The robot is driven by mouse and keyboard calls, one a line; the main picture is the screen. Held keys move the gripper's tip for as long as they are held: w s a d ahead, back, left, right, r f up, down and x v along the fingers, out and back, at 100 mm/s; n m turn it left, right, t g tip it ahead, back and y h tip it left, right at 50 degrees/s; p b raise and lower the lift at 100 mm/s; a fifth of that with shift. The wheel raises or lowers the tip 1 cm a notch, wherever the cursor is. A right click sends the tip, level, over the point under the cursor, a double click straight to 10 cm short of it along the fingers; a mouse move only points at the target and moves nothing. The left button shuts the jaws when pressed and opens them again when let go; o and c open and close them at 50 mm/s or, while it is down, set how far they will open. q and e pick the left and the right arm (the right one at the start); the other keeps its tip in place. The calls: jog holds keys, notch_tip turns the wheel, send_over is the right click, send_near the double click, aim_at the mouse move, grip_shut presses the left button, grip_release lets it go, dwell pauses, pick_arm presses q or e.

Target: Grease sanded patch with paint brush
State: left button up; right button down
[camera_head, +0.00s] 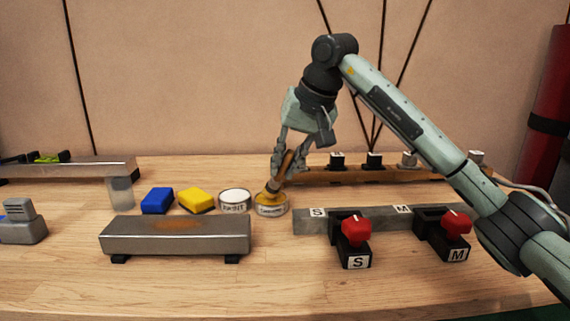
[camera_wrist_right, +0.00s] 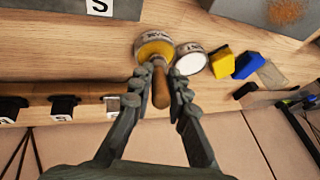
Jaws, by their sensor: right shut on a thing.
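My right gripper (camera_head: 285,165) is shut on the wooden handle of the paint brush (camera_head: 285,170). The brush points down, slightly tilted, with its head at the open top of a small tin of yellow grease (camera_head: 271,209). The right wrist view shows the brush handle (camera_wrist_right: 161,88) between the fingers and the bristle end over the yellow tin (camera_wrist_right: 154,44). How deep the bristles sit in the tin is hidden. The brownish sanded patch (camera_head: 177,224) lies on top of a grey metal block (camera_head: 175,247), left of the tin. My left gripper is not in view.
A white-topped tin (camera_head: 235,199), a yellow sponge (camera_head: 196,200) and a blue sponge (camera_head: 157,201) stand behind the block. A metal bar (camera_head: 385,216) with red-knobbed clamps (camera_head: 356,230) lies to the right. A wooden rack (camera_head: 360,175) is behind. The front of the table is clear.

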dwell(0.4)
jog(key=shift+r+p, duration=2.7)
jog(key=shift+r, duration=0.8)
jog(key=shift+f, duration=0.1)
